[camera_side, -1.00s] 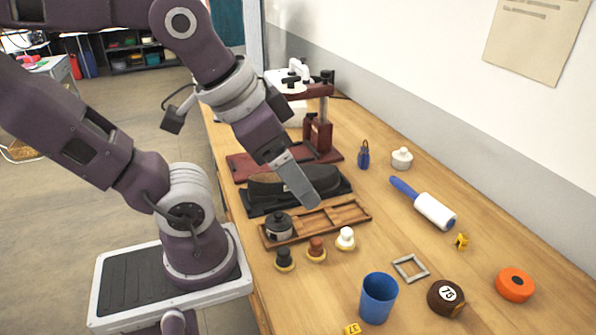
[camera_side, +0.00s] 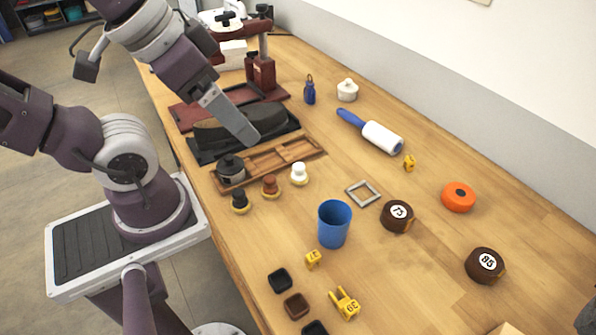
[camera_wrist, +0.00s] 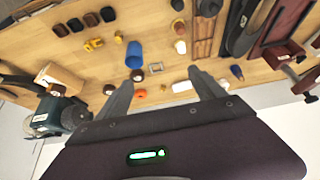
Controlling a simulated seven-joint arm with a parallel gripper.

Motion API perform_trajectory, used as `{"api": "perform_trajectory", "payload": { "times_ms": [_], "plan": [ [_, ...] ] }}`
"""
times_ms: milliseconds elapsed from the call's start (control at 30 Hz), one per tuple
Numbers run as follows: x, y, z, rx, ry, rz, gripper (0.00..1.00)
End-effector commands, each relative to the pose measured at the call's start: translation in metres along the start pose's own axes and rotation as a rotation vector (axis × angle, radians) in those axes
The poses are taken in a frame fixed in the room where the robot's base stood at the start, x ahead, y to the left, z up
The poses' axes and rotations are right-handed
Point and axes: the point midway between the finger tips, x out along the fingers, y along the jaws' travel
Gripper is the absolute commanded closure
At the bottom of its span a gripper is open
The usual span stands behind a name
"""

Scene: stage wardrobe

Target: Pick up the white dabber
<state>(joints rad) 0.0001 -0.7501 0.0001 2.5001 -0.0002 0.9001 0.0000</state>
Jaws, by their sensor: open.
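The white dabber (camera_side: 299,173) stands upright on the wooden table, with a round white top on a pale base. It is just in front of the wooden tray's right part. In the wrist view the white dabber (camera_wrist: 180,46) is beyond my fingertips, beside the tray. A brown dabber (camera_side: 270,186) and a black dabber (camera_side: 240,200) stand in a row to its left. My gripper (camera_side: 246,136) appears over the tray and dark brush area, above and left of the white dabber. In the wrist view my gripper (camera_wrist: 162,88) has its two fingers spread, with nothing held between them.
The wooden tray (camera_side: 300,150) holds a dark lidded pot (camera_side: 230,170). A blue cup (camera_side: 334,224), grey square frame (camera_side: 363,193) and brown numbered roll (camera_side: 397,216) stand nearby. A white-headed roller (camera_side: 382,137) and white lidded jar (camera_side: 347,90) lie farther back.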

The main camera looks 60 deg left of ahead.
Motion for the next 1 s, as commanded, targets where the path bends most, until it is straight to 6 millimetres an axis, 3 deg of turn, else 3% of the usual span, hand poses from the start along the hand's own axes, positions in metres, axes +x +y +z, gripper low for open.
{"api": "perform_trajectory", "payload": {
  "times_ms": [267,333,667,767,900,1000],
  "plan": [
    [0.000,0.000,0.000,0.000,0.000,0.000,0.22],
    [0.000,0.000,0.000,0.000,0.000,0.000,0.34],
    [0.004,-0.003,-0.004,-0.021,-0.013,-0.016,0.34],
    [0.028,-0.017,-0.022,-0.127,-0.074,-0.090,0.34],
    [0.098,-0.047,-0.052,-0.357,-0.175,-0.219,0.34],
    [0.155,-0.060,-0.058,-0.506,-0.232,-0.257,0.34]
  ]
}}
